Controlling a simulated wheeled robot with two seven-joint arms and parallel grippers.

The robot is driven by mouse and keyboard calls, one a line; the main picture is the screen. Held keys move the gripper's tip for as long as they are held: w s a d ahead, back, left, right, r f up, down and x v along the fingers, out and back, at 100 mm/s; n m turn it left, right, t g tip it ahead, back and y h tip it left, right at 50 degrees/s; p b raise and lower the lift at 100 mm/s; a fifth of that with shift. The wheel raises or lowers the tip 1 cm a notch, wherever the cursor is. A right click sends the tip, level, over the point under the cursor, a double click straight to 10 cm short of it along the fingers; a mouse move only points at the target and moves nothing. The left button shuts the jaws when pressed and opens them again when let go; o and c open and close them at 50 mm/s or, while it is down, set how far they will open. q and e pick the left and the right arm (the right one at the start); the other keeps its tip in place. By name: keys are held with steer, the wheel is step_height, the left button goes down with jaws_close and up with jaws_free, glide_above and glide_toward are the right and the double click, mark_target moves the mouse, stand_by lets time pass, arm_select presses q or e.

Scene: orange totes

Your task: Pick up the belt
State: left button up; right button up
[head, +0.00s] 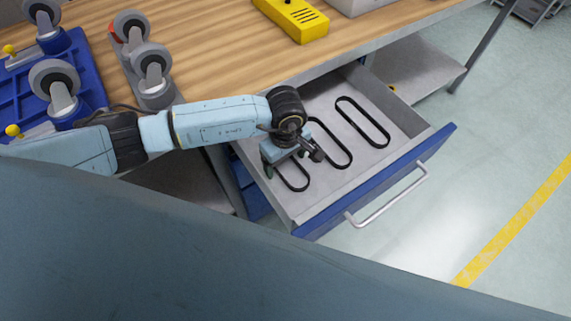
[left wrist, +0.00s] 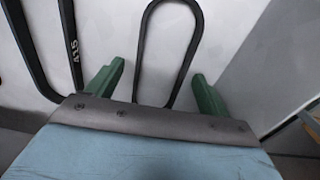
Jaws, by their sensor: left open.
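Several black belts lie flat in the open drawer as long narrow loops: one at the right (head: 362,122), one in the middle (head: 340,152) partly behind my gripper, and one at the left (head: 293,183) below it. My left gripper (head: 284,170) is over the left part of the drawer, above the left belt. In the left wrist view its green fingers (left wrist: 155,85) are spread, with a belt loop (left wrist: 143,50) lying between them and nothing held. Part of another belt (left wrist: 68,45), marked 415, shows at the left of that view. My right gripper is not in view.
The grey drawer (head: 411,118) has a blue front (head: 385,178) and a silver handle (head: 392,198). The wooden bench (head: 210,45) above holds a yellow box (head: 291,18) and grey caster wheels (head: 152,70). The right of the drawer has free room.

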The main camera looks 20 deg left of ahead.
arm_select(q)
steer(key=shift+c, duration=1.4)
steer(key=c, duration=0.8)
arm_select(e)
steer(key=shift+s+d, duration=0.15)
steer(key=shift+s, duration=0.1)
arm_select(q)
steer(key=shift+r, duration=0.15)
